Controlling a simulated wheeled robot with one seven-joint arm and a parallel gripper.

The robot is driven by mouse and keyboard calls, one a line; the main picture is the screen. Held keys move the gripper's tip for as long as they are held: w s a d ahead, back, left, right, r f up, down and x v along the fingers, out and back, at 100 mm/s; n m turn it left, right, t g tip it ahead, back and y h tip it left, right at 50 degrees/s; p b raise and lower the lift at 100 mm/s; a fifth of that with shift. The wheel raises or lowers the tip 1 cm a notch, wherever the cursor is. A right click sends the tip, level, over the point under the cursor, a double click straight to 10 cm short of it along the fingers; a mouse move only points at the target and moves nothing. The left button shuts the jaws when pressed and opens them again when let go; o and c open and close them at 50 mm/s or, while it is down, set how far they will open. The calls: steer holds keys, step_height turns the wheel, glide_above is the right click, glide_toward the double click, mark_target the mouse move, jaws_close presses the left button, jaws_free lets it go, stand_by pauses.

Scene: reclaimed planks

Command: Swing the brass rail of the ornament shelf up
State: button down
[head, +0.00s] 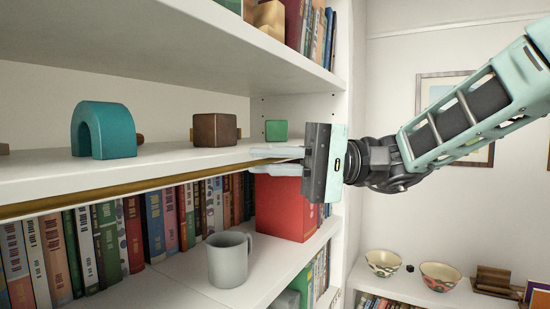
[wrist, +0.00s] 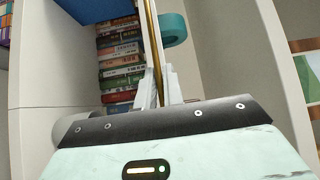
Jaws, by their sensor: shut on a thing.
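The brass rail (head: 117,193) runs along the front edge of the white ornament shelf (head: 60,182), low, at about the level of the board's front edge. My gripper (head: 277,160) is at the right end of the rail, its fingers shut on it. In the wrist view the brass rail (wrist: 152,45) runs up and away from between the fingers of my gripper (wrist: 159,85). On the shelf stand a teal arch (head: 104,130), a brown wooden cube (head: 214,129) and a small green block (head: 276,130).
Below are a row of books (head: 150,225), a grey mug (head: 230,260) and a red box (head: 284,207). Another shelf board (head: 200,45) is above. The bookcase's right side panel (head: 345,110) is close to my gripper. Two bowls (head: 383,262) stand at the lower right.

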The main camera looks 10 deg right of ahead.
steer(key=r+m+h+p, duration=0.1)
steer(key=p, duration=0.1)
steer(key=r+m+h+p, duration=0.1)
steer(key=h+p, duration=0.1)
steer(key=shift+w+a+r+m, duration=0.1)
steer(key=shift+w+a+m, duration=0.1)
steer(key=shift+m, duration=0.2)
steer(key=shift+w+a+r+m+h+p, duration=0.15)
steer(key=shift+m+h+p, duration=0.45)
steer(key=shift+p, duration=0.55)
steer(key=c, duration=1.5)
jaws_free()
steer(key=shift+g, duration=0.3)
steer(key=shift+f, duration=0.2)
steer(key=b+v, duration=0.3)
steer(key=v, duration=0.6)
steer(key=b+v, duration=0.4)
steer(key=v, duration=0.5)
steer(key=shift+w+r, duration=0.2)
steer(key=shift+w, duration=0.05)
